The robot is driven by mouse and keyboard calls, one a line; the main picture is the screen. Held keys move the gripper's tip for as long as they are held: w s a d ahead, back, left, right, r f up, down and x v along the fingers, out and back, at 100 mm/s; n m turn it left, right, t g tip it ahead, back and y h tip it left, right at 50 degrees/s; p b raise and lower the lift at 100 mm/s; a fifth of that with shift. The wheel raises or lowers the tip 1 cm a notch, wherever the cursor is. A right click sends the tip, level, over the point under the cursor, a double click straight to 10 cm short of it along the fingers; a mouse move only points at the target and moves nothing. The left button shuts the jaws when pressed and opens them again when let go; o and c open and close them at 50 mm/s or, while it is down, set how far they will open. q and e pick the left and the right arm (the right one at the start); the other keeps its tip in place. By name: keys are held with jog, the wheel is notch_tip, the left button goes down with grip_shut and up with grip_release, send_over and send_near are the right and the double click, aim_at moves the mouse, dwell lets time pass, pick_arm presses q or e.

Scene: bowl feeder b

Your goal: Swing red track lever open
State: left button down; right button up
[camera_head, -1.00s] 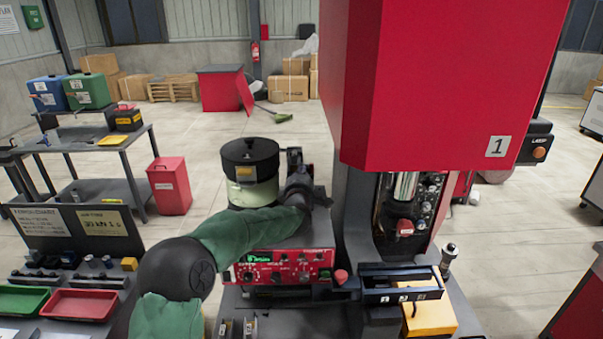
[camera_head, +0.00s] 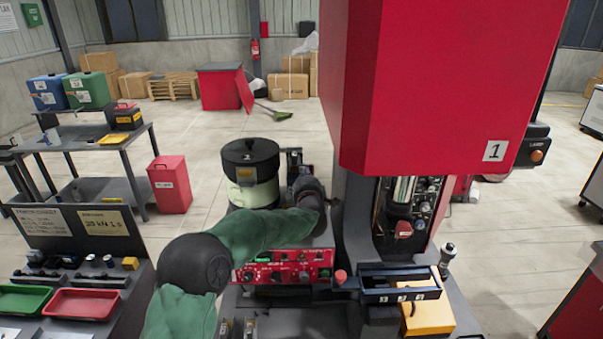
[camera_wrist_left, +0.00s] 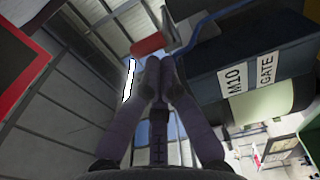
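A short red piece (camera_wrist_left: 151,44), which looks like the lever, shows in the left wrist view just beyond my fingertips; I cannot tell whether they touch it. My left gripper (camera_wrist_left: 159,66) has its fingers drawn together at the tips, with nothing visible between them. A dark block labelled M10 GATE (camera_wrist_left: 250,75) is to their right. In the head view my left wrist covers the area right of the bowl feeder (camera_head: 251,172), a pale drum with a black top. The lever cannot be made out there. My right gripper is out of view.
A red control panel (camera_head: 290,267) is below my left forearm. The tall red machine housing (camera_head: 425,90) stands close on the right. A dark slotted rail (camera_head: 400,291) and a yellow box (camera_head: 430,316) are at front right. A workbench with red tray (camera_head: 82,303) is at left.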

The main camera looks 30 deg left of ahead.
pick_arm(q)
jog(key=shift+d+y, duration=0.2)
jog(key=shift+y, duration=0.1)
jog(key=w+d+n+g+y, duration=0.1)
jog(key=w+d, duration=0.4)
jog(key=w, duration=0.1)
jog(key=shift+d+n+g+y, duration=0.25)
jog(key=shift+n+g+y, duration=0.05)
jog(key=shift+n, duration=0.1)
dwell(0.4)
jog(key=shift+w, duration=0.2)
dwell(0.5)
notch_tip(320, 180, up, 10)
dwell(0.6)
dwell(0.4)
